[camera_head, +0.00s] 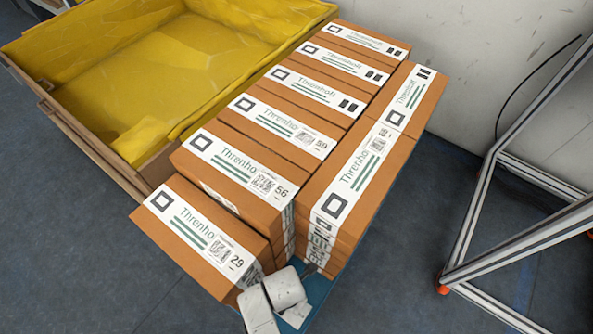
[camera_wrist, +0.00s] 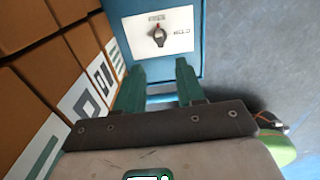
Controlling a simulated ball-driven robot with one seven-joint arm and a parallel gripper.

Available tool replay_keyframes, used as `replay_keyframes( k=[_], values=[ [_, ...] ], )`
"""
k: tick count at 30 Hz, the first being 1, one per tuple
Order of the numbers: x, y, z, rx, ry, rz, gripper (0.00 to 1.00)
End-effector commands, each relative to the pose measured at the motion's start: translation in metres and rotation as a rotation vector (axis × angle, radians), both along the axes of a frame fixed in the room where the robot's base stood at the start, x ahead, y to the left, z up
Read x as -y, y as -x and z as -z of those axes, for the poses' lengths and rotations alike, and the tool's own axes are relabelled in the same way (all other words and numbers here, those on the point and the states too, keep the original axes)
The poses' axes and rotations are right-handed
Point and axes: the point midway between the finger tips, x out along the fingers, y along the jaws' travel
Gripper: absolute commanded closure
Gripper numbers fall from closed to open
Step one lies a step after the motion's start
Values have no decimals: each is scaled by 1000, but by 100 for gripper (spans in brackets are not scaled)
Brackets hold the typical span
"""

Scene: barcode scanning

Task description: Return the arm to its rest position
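In the wrist view my gripper (camera_wrist: 160,85) shows two teal fingers held apart, with nothing between them. Beyond the fingertips is a blue panel (camera_wrist: 188,65) with a white plate and a small dark knob (camera_wrist: 158,37). Stacked brown cartons with white labels (camera_wrist: 85,60) stand close on the left of the fingers. In the head view part of my white arm (camera_head: 287,288) shows at the bottom, in front of the carton stack; the fingers are hidden there.
Several labelled cartons (camera_head: 290,125) stand stacked in rows. A large box lined with yellow (camera_head: 165,75) stands at the upper left. A metal frame (camera_head: 500,180) stands on the right by the white wall (camera_head: 500,50). Dark floor (camera_head: 60,250) is open at the lower left.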

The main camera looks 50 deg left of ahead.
Motion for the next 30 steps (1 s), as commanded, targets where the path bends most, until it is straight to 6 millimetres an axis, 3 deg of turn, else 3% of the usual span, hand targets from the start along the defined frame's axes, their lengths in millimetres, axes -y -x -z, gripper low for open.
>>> replay_keyframes(
  k=[9,14,20,25,30],
  values=[
    [2,-1,-2,-4,-4,36,62],
    [22,-13,-17,-35,-35,350,62],
    [88,-47,-57,-90,-78,1091,62],
    [173,-66,-95,-114,-92,1753,62],
    [269,-62,-137,-106,-101,2397,62]
  ],
)
